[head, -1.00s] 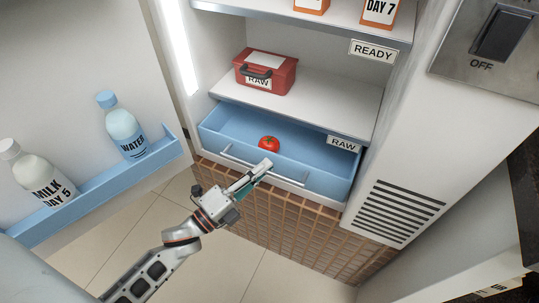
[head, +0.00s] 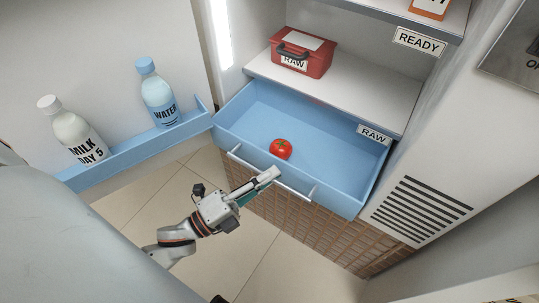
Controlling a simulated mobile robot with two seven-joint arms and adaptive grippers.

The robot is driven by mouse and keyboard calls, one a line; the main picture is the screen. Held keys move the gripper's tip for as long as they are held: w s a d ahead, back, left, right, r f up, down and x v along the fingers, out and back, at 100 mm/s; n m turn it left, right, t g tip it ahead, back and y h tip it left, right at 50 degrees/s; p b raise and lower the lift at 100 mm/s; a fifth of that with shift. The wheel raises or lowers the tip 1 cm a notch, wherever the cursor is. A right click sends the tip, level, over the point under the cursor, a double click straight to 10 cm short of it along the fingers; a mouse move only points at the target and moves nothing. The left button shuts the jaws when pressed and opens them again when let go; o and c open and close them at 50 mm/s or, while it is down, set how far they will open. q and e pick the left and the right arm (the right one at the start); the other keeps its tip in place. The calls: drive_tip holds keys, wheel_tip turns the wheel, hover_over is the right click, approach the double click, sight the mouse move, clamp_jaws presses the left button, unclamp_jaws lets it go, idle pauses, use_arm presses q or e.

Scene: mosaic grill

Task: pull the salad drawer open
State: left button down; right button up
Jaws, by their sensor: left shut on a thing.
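The salad drawer (head: 345,195) is a light blue bin at the bottom of the fridge, pulled well out. A red tomato (head: 281,149) lies inside it near the front. A silver bar handle (head: 298,190) runs along its front. My left gripper (head: 268,175) is shut on the handle near its middle, and its fingers hide part of the bar. My right gripper is not in view.
The fridge door on the left carries a blue rack (head: 135,147) with a milk bottle (head: 73,131) and a water bottle (head: 158,93). A red box (head: 303,55) stands on the white shelf (head: 365,95) above the drawer. Tiled floor (head: 270,262) lies open in front.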

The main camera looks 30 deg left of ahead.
use_arm(q)
drive_tip(key=c, duration=2.1)
unclamp_jaws()
drive_tip(key=shift+c, duration=0.2)
drive_tip(key=v, duration=1.2)
